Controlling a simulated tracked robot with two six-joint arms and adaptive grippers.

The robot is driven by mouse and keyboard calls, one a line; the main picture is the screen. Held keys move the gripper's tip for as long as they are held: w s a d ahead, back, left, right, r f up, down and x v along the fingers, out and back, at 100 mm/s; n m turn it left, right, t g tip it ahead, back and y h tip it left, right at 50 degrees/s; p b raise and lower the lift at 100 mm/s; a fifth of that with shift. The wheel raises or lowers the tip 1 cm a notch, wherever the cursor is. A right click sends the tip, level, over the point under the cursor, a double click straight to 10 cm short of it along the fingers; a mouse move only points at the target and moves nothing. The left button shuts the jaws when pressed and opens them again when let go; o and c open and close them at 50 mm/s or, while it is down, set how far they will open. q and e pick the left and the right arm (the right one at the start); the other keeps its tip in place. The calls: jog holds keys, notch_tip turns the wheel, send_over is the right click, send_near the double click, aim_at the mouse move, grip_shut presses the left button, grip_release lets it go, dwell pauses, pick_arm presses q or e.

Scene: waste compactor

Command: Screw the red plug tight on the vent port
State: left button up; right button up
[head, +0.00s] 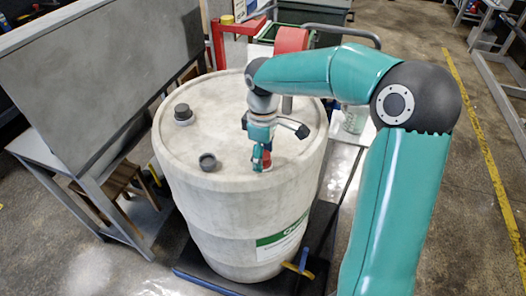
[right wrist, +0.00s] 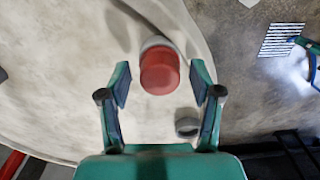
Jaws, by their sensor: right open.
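The red plug (right wrist: 160,73) sits on the pale grey vent port (right wrist: 155,43) near the front edge of the drum top (head: 228,100). In the head view, the plug (head: 267,160) shows only in part beside my gripper. My right gripper (right wrist: 161,84) is open, with one finger on each side of the plug and a gap to both. In the head view, the right gripper (head: 262,152) points down over the plug. How far the plug is screwed in cannot be told. My left gripper is not seen.
A dark grey cap (head: 208,162) stands on the drum top left of the plug, and a taller dark cap (head: 183,114) farther back. A grey bench (head: 90,165) is close on the left. A red frame (head: 222,38) stands behind the drum. The floor at right is mostly clear.

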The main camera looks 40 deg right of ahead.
jog(key=n+p, duration=0.1)
jog(key=n, duration=0.4)
jog(key=shift+n, duration=0.4)
jog(key=shift+n+p, duration=0.45)
jog(key=shift+n, duration=0.55)
jog(key=n, duration=0.3)
jog(key=shift+p, duration=0.4)
jog(key=shift+r+n+p, duration=0.1)
jog(key=shift+n+p, duration=0.35)
jog(key=shift+n, duration=0.75)
jog(key=n, duration=0.2)
jog(key=shift+n+p, duration=0.3)
jog(key=shift+n, duration=0.1)
grip_shut()
jog(key=m+b, duration=0.1)
jog(key=m, duration=0.2)
jog(key=shift+f, duration=0.2)
jog(key=shift+m, duration=1.1)
